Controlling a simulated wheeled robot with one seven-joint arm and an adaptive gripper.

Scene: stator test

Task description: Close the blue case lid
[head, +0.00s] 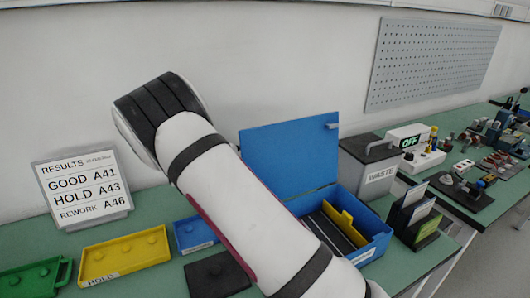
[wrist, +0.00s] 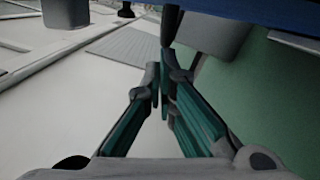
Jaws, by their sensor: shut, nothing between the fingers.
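The blue case (head: 374,246) sits on the green bench right of centre in the head view. Its blue lid (head: 290,158) stands open and upright at the back, against the wall side. A yellow divider (head: 345,222) and dark slats show inside. My arm crosses in front of the case's left part and hides it. My gripper (wrist: 162,72) shows only in the wrist view, with its fingers together and nothing between them. A blue edge (wrist: 250,12) runs across the top right of that view, apart from the fingertips; I cannot tell which part of the case it is.
A grey waste bin (head: 370,165) stands right of the case, with a card rack (head: 412,218) in front. A results sign (head: 83,188), a yellow tray (head: 125,255), a green tray (head: 32,280) and a small blue tray (head: 193,234) are on the left.

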